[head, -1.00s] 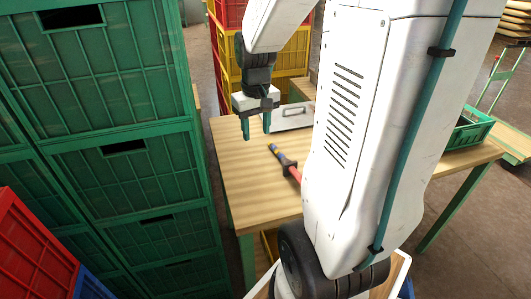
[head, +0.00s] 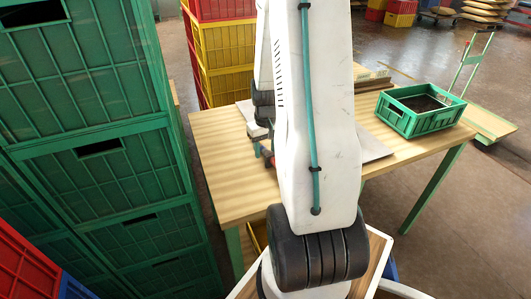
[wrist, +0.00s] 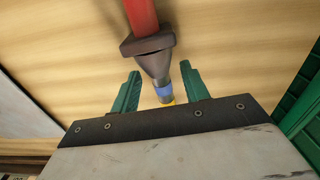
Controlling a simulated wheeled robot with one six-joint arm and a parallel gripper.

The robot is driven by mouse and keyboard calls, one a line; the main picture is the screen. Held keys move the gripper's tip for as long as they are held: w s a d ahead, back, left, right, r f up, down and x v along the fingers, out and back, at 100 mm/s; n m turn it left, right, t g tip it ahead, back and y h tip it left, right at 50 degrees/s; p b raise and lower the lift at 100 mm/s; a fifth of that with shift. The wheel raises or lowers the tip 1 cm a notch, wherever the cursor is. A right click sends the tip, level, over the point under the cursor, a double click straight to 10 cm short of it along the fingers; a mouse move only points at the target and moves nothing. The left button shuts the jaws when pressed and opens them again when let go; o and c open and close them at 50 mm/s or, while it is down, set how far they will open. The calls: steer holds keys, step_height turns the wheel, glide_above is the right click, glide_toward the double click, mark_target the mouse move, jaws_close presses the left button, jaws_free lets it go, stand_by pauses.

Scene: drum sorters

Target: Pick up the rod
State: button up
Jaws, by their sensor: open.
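The rod (wrist: 142,16) lies on the wooden table (head: 225,185). In the wrist view it has a red shaft, a dark grey flared collar, a blue band and a yellow end. My gripper (wrist: 160,69) is open, with its green fingers on either side of the rod's collar and blue band. No finger visibly touches the rod, and I cannot tell the height gap. The yellow end is partly hidden by the gripper body. In the head view my own arm hides most of the gripper and the rod.
Tall stacked green crates (head: 92,125) stand left of the table. Yellow and red crates (head: 232,75) are stacked behind it. A green crate (head: 421,110) sits on the table's right part, with a flat grey panel (head: 375,147) nearer. The table's left part is bare.

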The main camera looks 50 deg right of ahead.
steer(key=shift+f, duration=0.6)
jaws_close()
steer(key=shift+r, duration=0.1)
